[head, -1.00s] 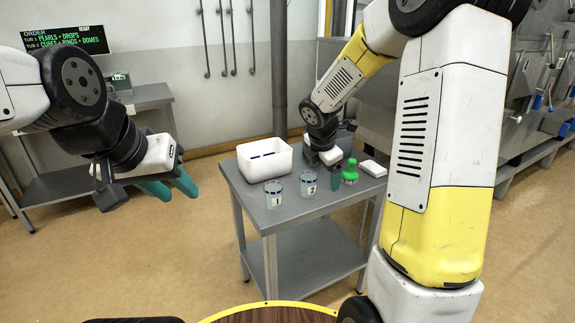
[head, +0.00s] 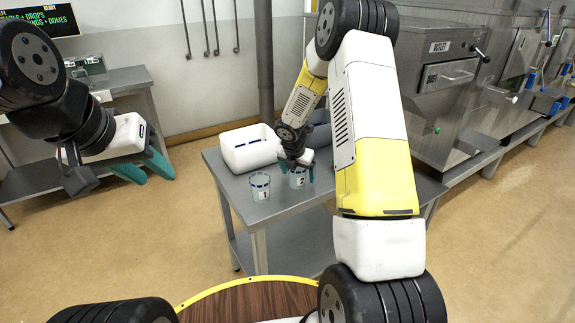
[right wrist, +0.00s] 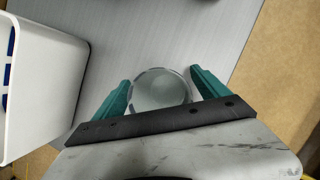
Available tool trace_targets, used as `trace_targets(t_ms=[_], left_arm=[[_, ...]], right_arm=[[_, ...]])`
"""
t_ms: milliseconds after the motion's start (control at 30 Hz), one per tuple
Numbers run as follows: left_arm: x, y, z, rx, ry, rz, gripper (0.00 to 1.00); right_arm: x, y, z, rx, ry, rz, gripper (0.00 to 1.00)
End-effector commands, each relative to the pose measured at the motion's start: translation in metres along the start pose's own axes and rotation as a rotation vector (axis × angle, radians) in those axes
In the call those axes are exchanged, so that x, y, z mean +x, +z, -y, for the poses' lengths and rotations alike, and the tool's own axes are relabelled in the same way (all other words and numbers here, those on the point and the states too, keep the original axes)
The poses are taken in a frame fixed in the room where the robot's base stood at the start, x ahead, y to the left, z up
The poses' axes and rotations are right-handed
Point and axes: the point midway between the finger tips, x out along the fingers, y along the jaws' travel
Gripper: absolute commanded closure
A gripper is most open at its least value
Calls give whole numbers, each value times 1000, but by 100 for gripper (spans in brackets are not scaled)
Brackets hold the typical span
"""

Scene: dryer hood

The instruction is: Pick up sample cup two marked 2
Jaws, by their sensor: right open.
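Sample cup two (head: 297,180), a clear cup with a blue band and a "2" label, stands upright on the grey cart near its front edge. My right gripper (head: 297,167) is over it from above. In the right wrist view the round cup rim (right wrist: 160,90) lies between the two green fingers of my right gripper (right wrist: 160,88), which are open, one on each side. I cannot tell whether either finger touches it. Cup one (head: 260,186), marked 1, stands to its left. My left gripper (head: 146,172) is in the air at left, its green fingers apart and empty.
A white bin (head: 249,148) stands behind the cups on the cart (head: 230,190); it also shows at the left of the right wrist view (right wrist: 40,85). A steel machine (head: 445,95) stands at the right. The floor left of the cart is clear.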

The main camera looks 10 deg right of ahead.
Motion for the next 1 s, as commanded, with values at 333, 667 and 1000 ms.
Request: trace_targets(t_ms=[333, 667, 1000], left_arm=[[0, 0, 0, 0, 0, 0, 64], [0, 0, 0, 0, 0, 0, 64], [0, 0, 0, 0, 0, 0, 64]], right_arm=[[4, 0, 0, 0, 1, 1, 27], [4, 0, 0, 0, 1, 1, 79], [-3, 4, -1, 3, 2, 2, 79]])
